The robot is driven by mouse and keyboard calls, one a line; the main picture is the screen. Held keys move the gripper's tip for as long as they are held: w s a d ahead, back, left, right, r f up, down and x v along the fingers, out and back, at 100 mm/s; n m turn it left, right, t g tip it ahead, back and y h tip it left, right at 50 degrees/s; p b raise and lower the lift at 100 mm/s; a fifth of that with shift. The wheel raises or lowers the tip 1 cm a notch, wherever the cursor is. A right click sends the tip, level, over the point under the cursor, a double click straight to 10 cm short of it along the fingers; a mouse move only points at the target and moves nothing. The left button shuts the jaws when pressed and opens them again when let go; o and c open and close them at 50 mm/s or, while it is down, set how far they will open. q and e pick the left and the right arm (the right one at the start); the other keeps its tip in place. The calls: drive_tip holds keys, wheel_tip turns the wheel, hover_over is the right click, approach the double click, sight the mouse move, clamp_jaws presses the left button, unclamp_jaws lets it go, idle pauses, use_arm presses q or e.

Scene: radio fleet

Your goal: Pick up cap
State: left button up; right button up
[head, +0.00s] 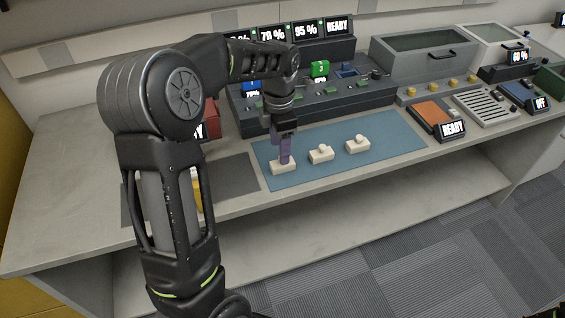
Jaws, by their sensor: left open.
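Three small beige blocks sit in a row on the blue mat (375,128). The middle block (320,154) and the right block (357,144) each carry a small rounded beige piece on top, which may be a cap. My left gripper (285,162) points down at the leftmost block (283,169), its purplish fingers just above or touching it. The fingers hide the top of that block, so I cannot tell whether a cap is between them. My right gripper is not in view.
A dark charging rack (330,98) with displays stands behind the mat. An orange tray (433,113) and a slotted grey tray (484,106) lie to the right. A dark grey mat (232,178) lies left of the blue mat. The front strip of the counter is clear.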

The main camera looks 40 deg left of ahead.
use_arm(q)
drive_tip(key=shift+f, duration=0.1)
wheel_tip(320, 180, down, 5)
drive_tip(key=shift+s+p, duration=0.1)
drive_tip(key=shift+p, duration=0.35)
drive_tip(key=shift+c, duration=0.4)
clamp_jaws()
idle(0.4)
